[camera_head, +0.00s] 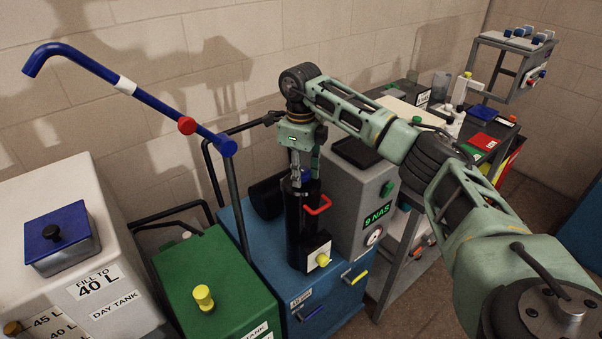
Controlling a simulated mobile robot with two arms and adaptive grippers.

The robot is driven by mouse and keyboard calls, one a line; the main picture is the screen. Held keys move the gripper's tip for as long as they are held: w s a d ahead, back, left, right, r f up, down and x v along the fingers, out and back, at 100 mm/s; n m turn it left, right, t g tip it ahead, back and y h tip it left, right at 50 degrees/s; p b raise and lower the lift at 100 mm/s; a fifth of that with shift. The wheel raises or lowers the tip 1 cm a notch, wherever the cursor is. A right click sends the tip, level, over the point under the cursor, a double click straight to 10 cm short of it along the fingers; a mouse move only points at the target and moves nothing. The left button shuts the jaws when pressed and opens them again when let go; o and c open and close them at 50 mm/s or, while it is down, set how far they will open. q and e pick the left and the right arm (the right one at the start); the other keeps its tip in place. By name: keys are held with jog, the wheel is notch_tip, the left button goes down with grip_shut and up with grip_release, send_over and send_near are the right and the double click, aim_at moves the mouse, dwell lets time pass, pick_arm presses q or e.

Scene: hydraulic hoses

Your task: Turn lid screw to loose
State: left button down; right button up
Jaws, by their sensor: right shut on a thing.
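A black upright cylinder housing (297,225) stands on the blue unit, with a red handle (318,205) on its side and a yellow knob (323,260) low at its front. My right gripper (304,177) points straight down at the top of this housing. Its fingers are shut around the lid screw there, of which only a small blue part shows between and behind them. The screw's turn position is hidden by the fingers. My left gripper is not in view.
A grey box with a "9 NAS" display (377,216) stands close right of the housing. A blue pipe with a red knob (187,125) rises at left. A green tank (205,270) and white day tank (100,235) stand at left. A cluttered bench (485,140) is behind my arm.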

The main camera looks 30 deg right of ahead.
jog(key=n+b, duration=0.1)
jog(key=n, duration=0.3)
jog(key=shift+s+a+f+n, duration=0.1)
jog(key=shift+n, duration=0.2)
jog(key=n, duration=1)
jog(key=shift+s+d+n+b, duration=0.1)
jog(key=shift+d+n+b, duration=0.15)
jog(key=shift+n+b, duration=0.15)
jog(key=n, duration=0.5)
jog(key=shift+d, duration=0.2)
jog(key=shift+n, duration=0.3)
jog(key=o, duration=1.1)
jog(key=shift+d, duration=0.1)
